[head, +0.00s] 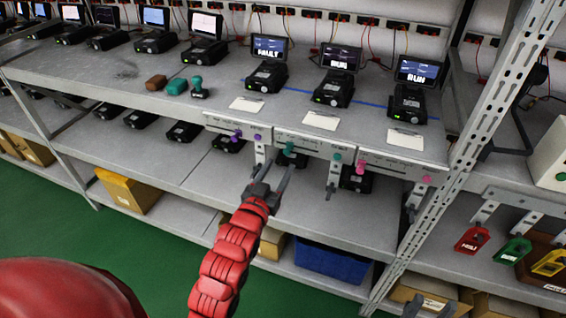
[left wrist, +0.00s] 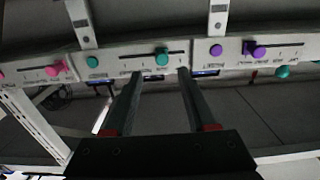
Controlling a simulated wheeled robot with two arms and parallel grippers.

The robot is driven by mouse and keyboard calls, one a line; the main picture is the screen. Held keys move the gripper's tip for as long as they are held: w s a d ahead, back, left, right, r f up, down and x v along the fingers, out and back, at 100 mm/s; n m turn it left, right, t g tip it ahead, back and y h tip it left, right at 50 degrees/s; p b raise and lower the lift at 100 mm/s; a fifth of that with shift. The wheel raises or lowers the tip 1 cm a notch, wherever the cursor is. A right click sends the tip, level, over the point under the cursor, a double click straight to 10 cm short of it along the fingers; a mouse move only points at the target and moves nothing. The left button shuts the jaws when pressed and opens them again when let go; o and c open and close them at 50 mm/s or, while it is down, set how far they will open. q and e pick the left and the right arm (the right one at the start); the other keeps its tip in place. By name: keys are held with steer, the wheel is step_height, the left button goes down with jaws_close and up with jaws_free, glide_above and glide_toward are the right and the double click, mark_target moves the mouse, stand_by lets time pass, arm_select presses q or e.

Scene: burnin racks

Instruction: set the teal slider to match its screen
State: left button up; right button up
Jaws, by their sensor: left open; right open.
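The teal slider (head: 290,148) sits on the middle label panel of the shelf's front edge, toward the left part of its slot. A teal dot (head: 337,156) marks the panel's right end. The screen (head: 340,58) above that panel reads RUN. In the left wrist view, which looks upside down, the teal slider (left wrist: 161,57) shows between my finger lines, apart from them. My left gripper (head: 268,180) is open and empty, below and in front of the panel. My right gripper (head: 432,303) is open at the bottom edge, partly cut off.
A purple slider (head: 236,135) with a FAULT screen (head: 270,48) is left of the teal panel. A pink slider (head: 361,168) with a RUN screen (head: 417,71) is right. Metal brackets (head: 333,178) hang below the panels. A rack post (head: 465,150) stands at right.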

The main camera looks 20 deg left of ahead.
arm_select(q)
steer(key=s+p, duration=0.9)
steer(key=s, duration=0.3)
steer(key=shift+a, duration=0.2)
